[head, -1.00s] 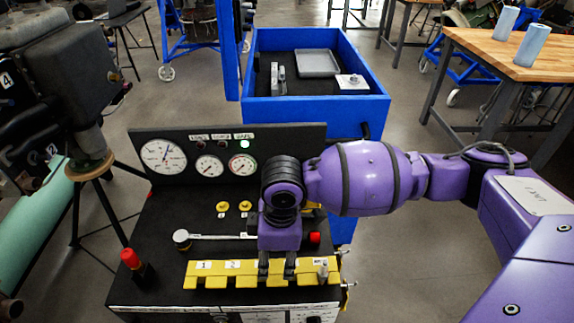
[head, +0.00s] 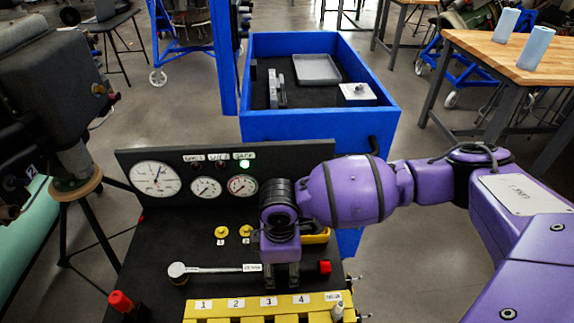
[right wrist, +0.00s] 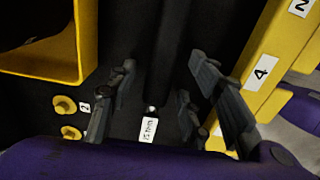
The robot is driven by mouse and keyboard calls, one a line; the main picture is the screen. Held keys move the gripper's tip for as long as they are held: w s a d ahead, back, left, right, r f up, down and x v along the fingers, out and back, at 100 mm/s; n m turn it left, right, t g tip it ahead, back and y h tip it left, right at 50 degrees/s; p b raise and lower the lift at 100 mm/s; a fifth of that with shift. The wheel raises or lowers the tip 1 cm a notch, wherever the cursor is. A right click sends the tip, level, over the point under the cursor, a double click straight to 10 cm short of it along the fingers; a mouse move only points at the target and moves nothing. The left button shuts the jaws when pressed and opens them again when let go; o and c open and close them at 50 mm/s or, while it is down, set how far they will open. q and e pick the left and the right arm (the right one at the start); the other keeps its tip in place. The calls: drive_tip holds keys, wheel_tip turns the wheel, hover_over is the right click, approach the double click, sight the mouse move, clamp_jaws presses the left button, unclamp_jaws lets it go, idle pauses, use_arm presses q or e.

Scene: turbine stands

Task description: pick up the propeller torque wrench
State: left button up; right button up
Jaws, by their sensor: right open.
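The torque wrench (head: 215,268) lies flat on the black bench top, with a round silver head at the left, a silver shaft, a small white label and a red end at the right. My right gripper (head: 281,284) is open over its handle part, fingers pointing down and hiding some of it. In the right wrist view the wrench's dark handle (right wrist: 170,55) and its white label (right wrist: 148,130) show between the two spread fingers of the right gripper (right wrist: 160,85). I cannot tell whether the fingers touch it. My left gripper is not in view.
A numbered yellow rack (head: 250,306) lies in front of the wrench. A gauge panel (head: 225,160) stands behind, with two yellow knobs (head: 221,232) before it. A yellow bin (head: 316,236) sits behind my gripper. A red-capped item (head: 121,302) stands at the left corner. A blue cart (head: 320,122) stands beyond.

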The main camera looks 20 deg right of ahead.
drive_tip(key=shift+w+f, duration=0.1)
clamp_jaws()
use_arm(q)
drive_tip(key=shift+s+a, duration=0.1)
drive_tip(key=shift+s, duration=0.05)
use_arm(e)
drive_tip(key=shift+w, duration=0.1)
